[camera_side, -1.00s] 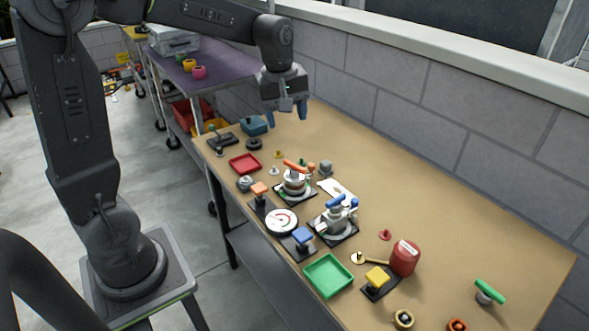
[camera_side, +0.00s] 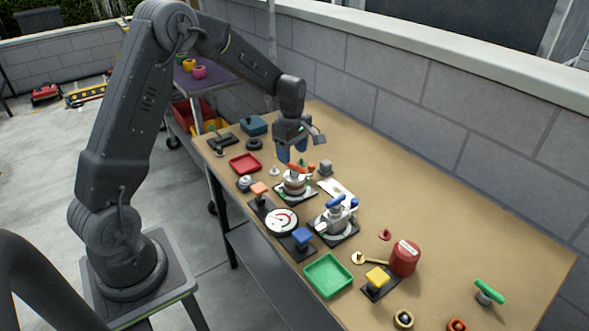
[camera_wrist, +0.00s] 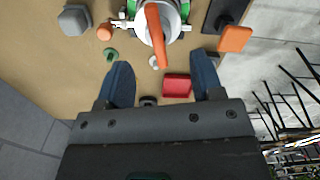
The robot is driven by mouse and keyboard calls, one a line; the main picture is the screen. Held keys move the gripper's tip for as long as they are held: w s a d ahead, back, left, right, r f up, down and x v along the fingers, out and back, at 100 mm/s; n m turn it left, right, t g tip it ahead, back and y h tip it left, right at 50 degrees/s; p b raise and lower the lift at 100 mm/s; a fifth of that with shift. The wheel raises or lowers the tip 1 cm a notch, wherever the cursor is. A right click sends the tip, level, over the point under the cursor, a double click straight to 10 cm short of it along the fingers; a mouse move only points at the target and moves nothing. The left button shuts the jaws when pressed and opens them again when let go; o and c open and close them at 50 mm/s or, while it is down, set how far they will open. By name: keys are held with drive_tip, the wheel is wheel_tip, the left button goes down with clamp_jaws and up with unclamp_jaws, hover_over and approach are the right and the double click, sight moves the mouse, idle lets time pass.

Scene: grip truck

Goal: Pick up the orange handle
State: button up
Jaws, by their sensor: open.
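The orange handle (camera_side: 297,168) is a bar on top of a round metal valve (camera_side: 293,184) that stands on a dark base plate. In the wrist view the orange handle (camera_wrist: 156,36) lies near the top, pointing roughly up and down the picture, ahead of the fingertips. My gripper (camera_side: 292,158) is above the valve, its blue fingers pointing down.
A blue-handled valve (camera_side: 338,217), a white gauge (camera_side: 282,221) and an orange-topped post (camera_side: 259,189) stand close by. A red tray (camera_side: 245,164) is to the left, a green tray (camera_side: 328,276) nearer. A red canister (camera_side: 404,258) stands further right. The bench's right back is clear.

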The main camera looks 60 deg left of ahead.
sight(293, 164)
drive_tip(key=shift+w+d+f, duration=0.1)
drive_tip(key=shift+f, duration=2.65)
drive_tip(key=shift+c, duration=0.2)
drive_tip(key=c, duration=1)
drive_tip(key=shift+o, duration=0.2)
drive_tip(key=shift+r, duration=0.15)
